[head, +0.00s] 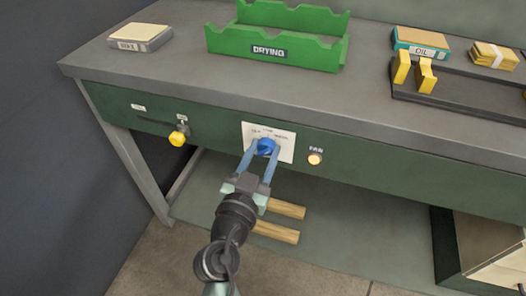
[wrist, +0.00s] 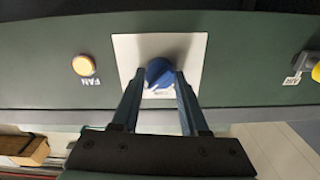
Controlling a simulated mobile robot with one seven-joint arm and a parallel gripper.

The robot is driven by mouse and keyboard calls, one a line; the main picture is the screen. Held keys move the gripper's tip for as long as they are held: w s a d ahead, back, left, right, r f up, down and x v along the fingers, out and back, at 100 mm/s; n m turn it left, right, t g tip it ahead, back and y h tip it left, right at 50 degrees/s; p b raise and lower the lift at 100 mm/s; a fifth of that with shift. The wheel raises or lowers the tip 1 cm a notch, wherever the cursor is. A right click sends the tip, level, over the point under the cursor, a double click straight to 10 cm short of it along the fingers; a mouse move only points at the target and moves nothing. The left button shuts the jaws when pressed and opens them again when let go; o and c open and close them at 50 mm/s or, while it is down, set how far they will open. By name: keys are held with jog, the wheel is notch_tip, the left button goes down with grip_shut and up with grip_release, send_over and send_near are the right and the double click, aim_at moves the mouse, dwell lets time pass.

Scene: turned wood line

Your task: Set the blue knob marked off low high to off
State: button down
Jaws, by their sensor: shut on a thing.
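The blue knob (head: 267,147) sits on a white plate (head: 284,152) on the green front panel of the bench. Small lettering arcs above the knob; my gripper hides part of the plate. My gripper (head: 264,152) has its two blue fingers on either side of the knob and is shut on it. In the wrist view the blue knob (wrist: 159,73) shows between the fingertips (wrist: 159,82), with the white plate (wrist: 190,52) behind it. I cannot read clearly which mark the knob points to.
A yellow lit FAN button (head: 314,158) is right of the plate, and a yellow AIR knob (head: 178,137) is left. On the bench top stand a green DRYING rack (head: 270,60), a WAX box (head: 140,38) and an OIL box (head: 421,43). Wooden pieces (head: 277,232) lie below.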

jog(key=shift+n, duration=0.4)
jog(key=n, duration=0.4)
jog(key=shift+a, duration=0.15)
jog(key=n, duration=0.4)
jog(key=shift+n, duration=0.3)
jog(key=n+p, duration=0.1)
jog(key=n, duration=0.3)
jog(key=shift+a, duration=0.1)
jog(key=shift+f+n+p, duration=0.1)
jog(key=shift+n+p, duration=0.55)
jog(key=shift+n, duration=1.55)
jog(key=shift+c, duration=2.1)
grip_release()
